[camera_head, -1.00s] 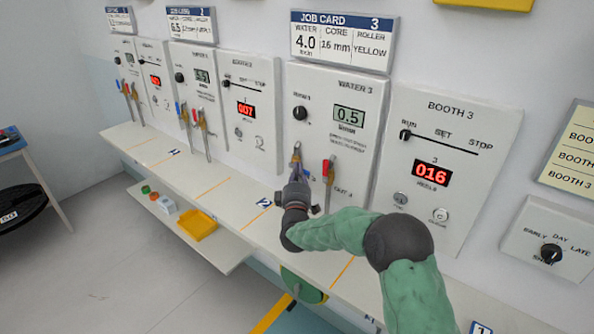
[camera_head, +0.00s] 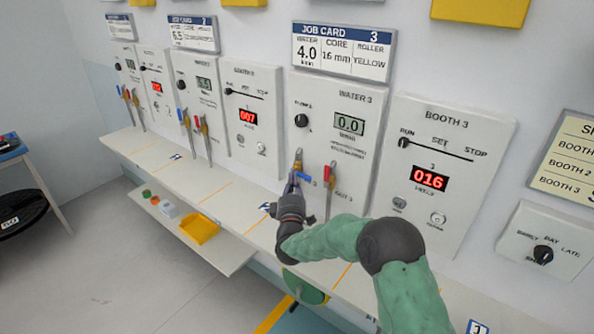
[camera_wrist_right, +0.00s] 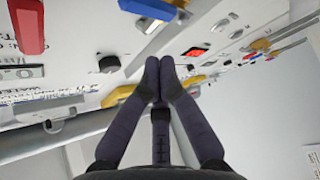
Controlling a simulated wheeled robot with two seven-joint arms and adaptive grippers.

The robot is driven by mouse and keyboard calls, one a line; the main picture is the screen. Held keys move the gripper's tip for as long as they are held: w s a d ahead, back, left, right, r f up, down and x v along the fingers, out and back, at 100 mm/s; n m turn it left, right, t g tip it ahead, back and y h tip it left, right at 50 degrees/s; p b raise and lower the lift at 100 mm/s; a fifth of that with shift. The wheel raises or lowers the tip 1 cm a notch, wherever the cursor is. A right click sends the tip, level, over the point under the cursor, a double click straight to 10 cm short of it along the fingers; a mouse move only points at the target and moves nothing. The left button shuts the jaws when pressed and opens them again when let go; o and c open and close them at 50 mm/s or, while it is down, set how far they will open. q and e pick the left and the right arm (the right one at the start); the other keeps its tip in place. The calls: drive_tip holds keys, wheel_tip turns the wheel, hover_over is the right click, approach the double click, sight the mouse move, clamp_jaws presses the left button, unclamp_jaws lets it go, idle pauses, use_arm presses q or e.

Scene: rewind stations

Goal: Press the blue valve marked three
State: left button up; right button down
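The blue valve of the WATER 3 panel (camera_head: 357,112) has its blue handle (camera_head: 304,178) turned sideways, pointing right. In the right wrist view the blue handle (camera_wrist_right: 150,8) shows at the top edge. My right gripper (camera_head: 292,188) is just below the valve in the head view. In the wrist view its two fingers (camera_wrist_right: 159,68) meet at the tips with nothing between them, apart from the handle in the picture. Contact cannot be told from the head view. The WATER 3 display (camera_head: 349,124) reads 0.0. My left gripper is out of view.
A red-handled valve (camera_head: 330,180) stands close right of the blue one; its handle (camera_wrist_right: 27,25) is large in the wrist view. The BOOTH 3 panel (camera_head: 455,118) is farther right. A yellow tray (camera_head: 199,228) sits on the lower shelf. The bench left of my gripper is mostly clear.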

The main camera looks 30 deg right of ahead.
drive_tip(key=a, duration=0.1)
drive_tip(key=s+a+f, duration=0.1)
drive_tip(key=a+f, duration=0.1)
drive_tip(key=shift+s+a+f+p, duration=0.25)
drive_tip(key=shift+s+a+p, duration=0.05)
drive_tip(key=shift+a, duration=0.1)
